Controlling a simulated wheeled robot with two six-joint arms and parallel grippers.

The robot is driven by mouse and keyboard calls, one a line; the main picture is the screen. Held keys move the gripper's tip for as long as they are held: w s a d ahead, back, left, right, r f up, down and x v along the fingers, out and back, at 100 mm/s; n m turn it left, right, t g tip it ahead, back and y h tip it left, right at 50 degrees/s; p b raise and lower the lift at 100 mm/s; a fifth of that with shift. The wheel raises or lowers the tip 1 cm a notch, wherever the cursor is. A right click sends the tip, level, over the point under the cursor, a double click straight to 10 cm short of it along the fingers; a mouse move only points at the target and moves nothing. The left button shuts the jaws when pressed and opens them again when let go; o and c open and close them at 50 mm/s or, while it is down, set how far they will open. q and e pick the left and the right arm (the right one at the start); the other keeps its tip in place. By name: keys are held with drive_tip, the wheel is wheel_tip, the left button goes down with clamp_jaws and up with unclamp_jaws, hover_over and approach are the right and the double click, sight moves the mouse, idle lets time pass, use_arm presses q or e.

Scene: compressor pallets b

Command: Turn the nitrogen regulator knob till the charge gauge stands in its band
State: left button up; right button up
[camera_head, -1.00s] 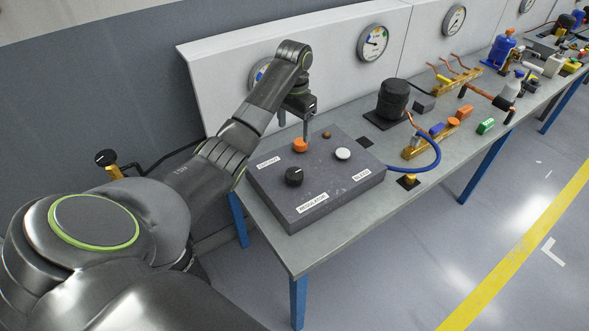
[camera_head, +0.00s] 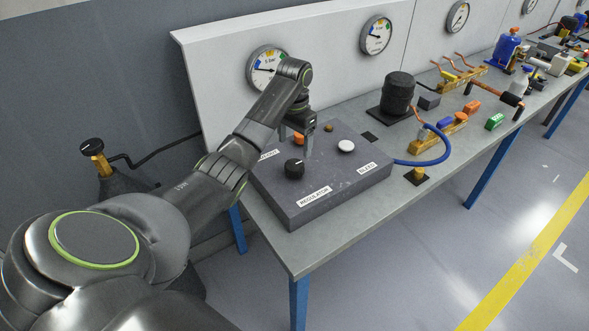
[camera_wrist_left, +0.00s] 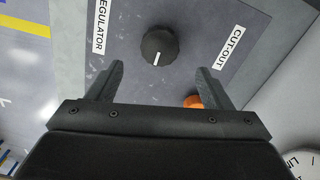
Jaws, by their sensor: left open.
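The black regulator knob (camera_head: 294,169) stands on the grey control box (camera_head: 338,191), near the REGULATOR label. In the left wrist view the knob (camera_wrist_left: 160,45) shows a white pointer line, ahead of and between my finger lines. My left gripper (camera_head: 308,151) points down over the box, behind the knob in the head view. Its jaws (camera_wrist_left: 161,84) are open and empty, apart from the knob. A round gauge (camera_head: 267,70) marked bar is on the back panel behind my arm, with blue, yellow and green marks. Its needle points left. My right gripper is not in view.
An orange button (camera_head: 298,139), partly hidden by my gripper, and a white button (camera_head: 346,146) are on the box. A black compressor (camera_head: 398,93) and a blue hose (camera_head: 434,156) lie to the right. Another gauge (camera_head: 376,35) is on the panel.

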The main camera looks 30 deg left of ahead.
sight(295, 165)
use_arm(q)
wheel_tip(295, 165, down, 2)
drive_tip(key=shift+f+b, duration=0.1)
drive_tip(key=shift+b, duration=0.35)
wheel_tip(295, 165, down, 4)
drive_tip(key=shift+f+p, duration=0.2)
drive_tip(key=shift+p, duration=0.5)
drive_tip(key=shift+f, duration=0.5)
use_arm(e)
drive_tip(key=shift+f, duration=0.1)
